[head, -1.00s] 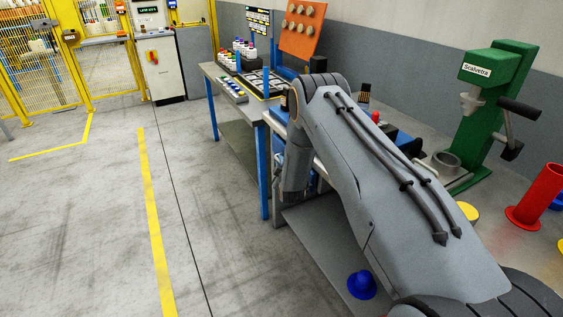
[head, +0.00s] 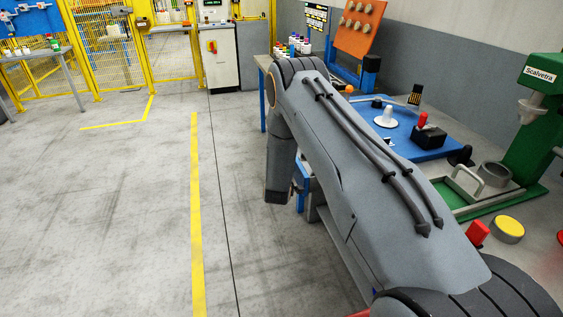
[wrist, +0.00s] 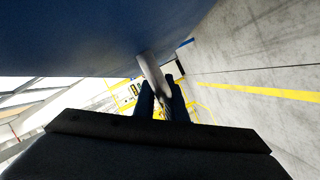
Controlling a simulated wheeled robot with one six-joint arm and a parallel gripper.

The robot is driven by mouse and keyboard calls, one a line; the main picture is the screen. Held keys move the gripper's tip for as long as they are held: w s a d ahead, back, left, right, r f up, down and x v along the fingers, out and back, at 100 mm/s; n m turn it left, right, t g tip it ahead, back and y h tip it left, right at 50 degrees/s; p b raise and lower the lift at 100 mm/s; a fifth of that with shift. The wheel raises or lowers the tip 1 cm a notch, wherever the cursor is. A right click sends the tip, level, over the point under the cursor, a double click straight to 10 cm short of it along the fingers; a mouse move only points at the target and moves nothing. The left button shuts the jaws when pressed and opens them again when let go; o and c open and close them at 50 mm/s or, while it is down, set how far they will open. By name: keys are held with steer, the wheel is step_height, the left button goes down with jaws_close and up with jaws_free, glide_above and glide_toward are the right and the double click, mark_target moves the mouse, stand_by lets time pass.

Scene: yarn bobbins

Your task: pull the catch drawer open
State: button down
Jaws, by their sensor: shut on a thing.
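In the wrist view, my gripper (wrist: 163,101) is shut on a pale grey bar handle (wrist: 150,70), with one dark finger on each side of it. The handle joins a broad dark blue surface (wrist: 80,40) that fills the top left; it looks like the catch drawer's front. How far the drawer stands out cannot be told from this view. In the head view my arm hides the gripper and the handle. A bit of blue (head: 303,186) shows beside my arm, below the bench top, and I cannot tell whether it is the drawer.
A blue plate (head: 437,152) with a white cone (head: 386,117) lies on the bench. A green press (head: 545,125) and a yellow-topped disc (head: 508,229) are at the right. Open floor with a yellow line (head: 196,220) lies left of my arm.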

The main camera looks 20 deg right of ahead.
steer(key=shift+w+a+r, duration=0.15)
steer(key=shift+a+r, duration=0.1)
steer(key=shift+r, duration=0.1)
steer(key=c, duration=1.8)
jaws_free()
steer(key=shift+s+f, duration=0.1)
steer(key=shift+s, duration=0.1)
steer(key=shift+s, duration=0.1)
steer(key=b+v, duration=0.1)
steer(key=v, duration=0.6)
steer(key=shift+s+a+b, duration=0.15)
steer(key=shift+s+b, duration=0.15)
